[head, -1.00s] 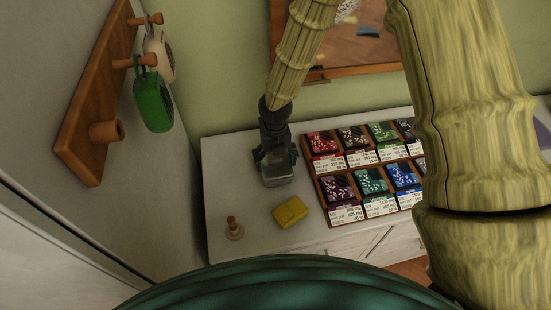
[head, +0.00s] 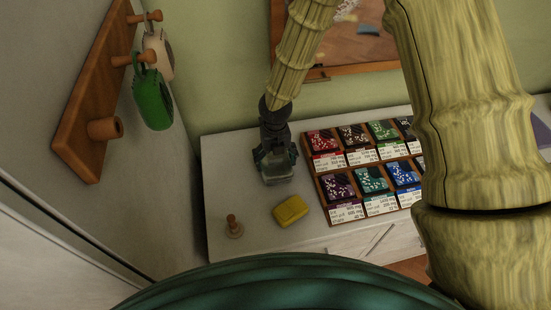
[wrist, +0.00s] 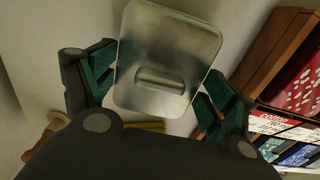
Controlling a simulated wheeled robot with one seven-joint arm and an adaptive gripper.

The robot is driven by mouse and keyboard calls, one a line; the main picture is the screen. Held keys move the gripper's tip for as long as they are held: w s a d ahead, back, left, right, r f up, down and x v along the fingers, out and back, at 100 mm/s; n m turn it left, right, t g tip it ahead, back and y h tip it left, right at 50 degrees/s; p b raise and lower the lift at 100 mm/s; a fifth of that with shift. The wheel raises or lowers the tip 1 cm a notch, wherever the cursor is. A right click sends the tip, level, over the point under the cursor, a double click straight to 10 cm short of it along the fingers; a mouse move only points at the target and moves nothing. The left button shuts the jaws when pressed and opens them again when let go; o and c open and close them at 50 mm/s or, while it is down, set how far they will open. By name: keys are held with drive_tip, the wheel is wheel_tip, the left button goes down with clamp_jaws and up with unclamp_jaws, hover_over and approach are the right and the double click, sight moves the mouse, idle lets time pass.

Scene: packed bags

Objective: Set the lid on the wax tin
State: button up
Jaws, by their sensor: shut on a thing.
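The lid (wrist: 165,60), a silvery rectangular plate with rounded corners and a raised bar handle, is between the two green-padded fingers of my gripper (wrist: 157,90) in the wrist view. The lid hides the tin from the wrist view. I cannot tell whether the lid touches the tin.
A yellow block (head: 291,210) and a small wooden-handled piece (head: 233,228) lie in front on the cabinet top (head: 225,180). A wooden rack of seed-like packets (head: 325,190) stands close on the right. Bags hang from a peg rack (head: 95,100) on the left wall.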

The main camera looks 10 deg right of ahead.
drive_tip(key=shift+f, duration=0.75)
drive_tip(key=o, duration=0.8)
wheel_tip(320, 180, up, 12)
idle(0.4)
